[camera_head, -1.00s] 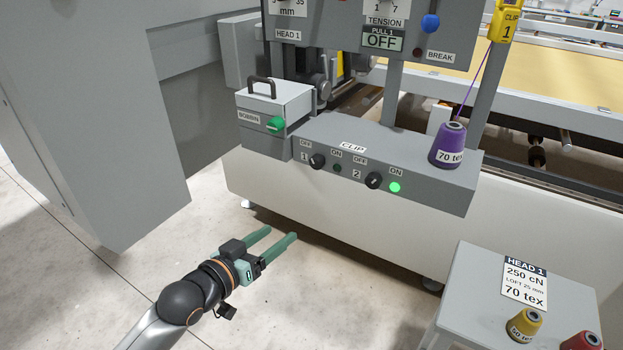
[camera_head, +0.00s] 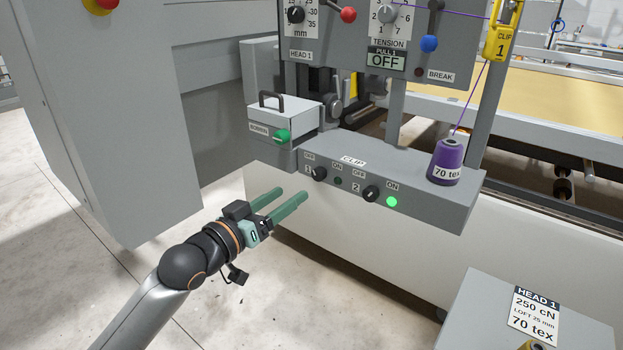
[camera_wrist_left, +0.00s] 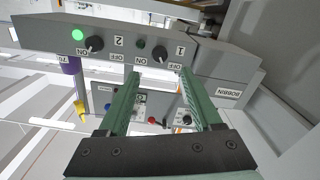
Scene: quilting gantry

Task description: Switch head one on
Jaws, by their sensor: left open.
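The grey switch box (camera_head: 420,205) carries two black rotary knobs between OFF and ON labels. Knob 1 (camera_head: 319,174) is at the left, with an unlit dark lamp (camera_head: 338,181) beside it. Knob 2 (camera_head: 371,193) has a lit green lamp (camera_head: 391,202). My left gripper (camera_head: 293,195) is open and empty, its green fingers pointing at the box, just below and left of knob 1. In the left wrist view the box appears upside down, and knob 1 (camera_wrist_left: 160,53) shows beyond and between the fingertips (camera_wrist_left: 160,74). My right gripper is not visible.
A bobbin box (camera_head: 283,122) with a green knob sits left of the switch box. A purple thread cone (camera_head: 446,162) stands on the right end. The control panel (camera_head: 440,60) hangs above. A grey stand (camera_head: 480,310) is at lower right, a large grey cabinet (camera_head: 110,120) at left.

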